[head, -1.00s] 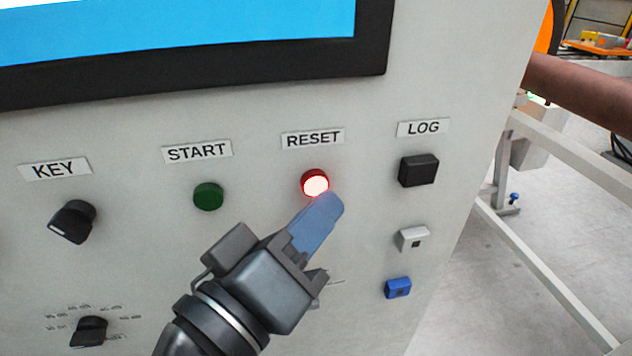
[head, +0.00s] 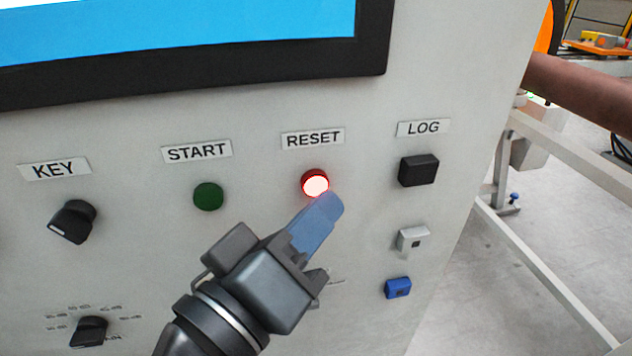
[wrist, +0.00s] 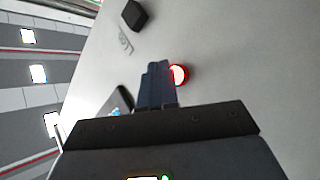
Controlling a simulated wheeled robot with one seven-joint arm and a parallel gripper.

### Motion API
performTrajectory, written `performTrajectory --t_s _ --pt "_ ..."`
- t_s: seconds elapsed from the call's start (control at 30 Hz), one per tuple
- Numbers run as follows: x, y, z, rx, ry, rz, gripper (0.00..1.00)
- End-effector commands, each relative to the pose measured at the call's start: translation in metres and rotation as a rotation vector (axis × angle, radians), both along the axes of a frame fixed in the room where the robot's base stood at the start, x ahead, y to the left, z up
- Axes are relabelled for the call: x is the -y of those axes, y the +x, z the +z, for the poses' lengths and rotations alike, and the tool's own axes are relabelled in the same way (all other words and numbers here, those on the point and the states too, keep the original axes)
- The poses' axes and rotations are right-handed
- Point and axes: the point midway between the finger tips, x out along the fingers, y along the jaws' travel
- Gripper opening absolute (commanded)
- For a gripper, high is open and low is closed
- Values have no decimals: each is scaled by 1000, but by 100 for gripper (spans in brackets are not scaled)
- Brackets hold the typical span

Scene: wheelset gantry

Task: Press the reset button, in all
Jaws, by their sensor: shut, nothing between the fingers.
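The reset button (head: 315,183) is a round red button with a lit white-pink face, on the grey panel under the RESET label (head: 313,138). In the wrist view the glowing button (wrist: 180,75) shows just right of the fingertips. My gripper (head: 328,203) is shut and empty, its blue fingers together. In the head view the fingertips overlap the area just below and right of the button. I cannot tell whether they touch the button or the panel.
A green START button (head: 208,196) and a black KEY switch (head: 72,221) lie to the left. A black LOG button (head: 418,170), a grey socket (head: 412,239) and a blue socket (head: 397,287) lie to the right. A screen (head: 180,30) is above.

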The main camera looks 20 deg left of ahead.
Motion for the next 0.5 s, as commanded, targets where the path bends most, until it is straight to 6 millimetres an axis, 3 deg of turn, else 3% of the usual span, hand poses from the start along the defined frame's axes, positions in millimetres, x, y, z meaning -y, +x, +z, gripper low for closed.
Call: performTrajectory --t_s 0.5 --pt "-4 7 1 0 0 0 0"
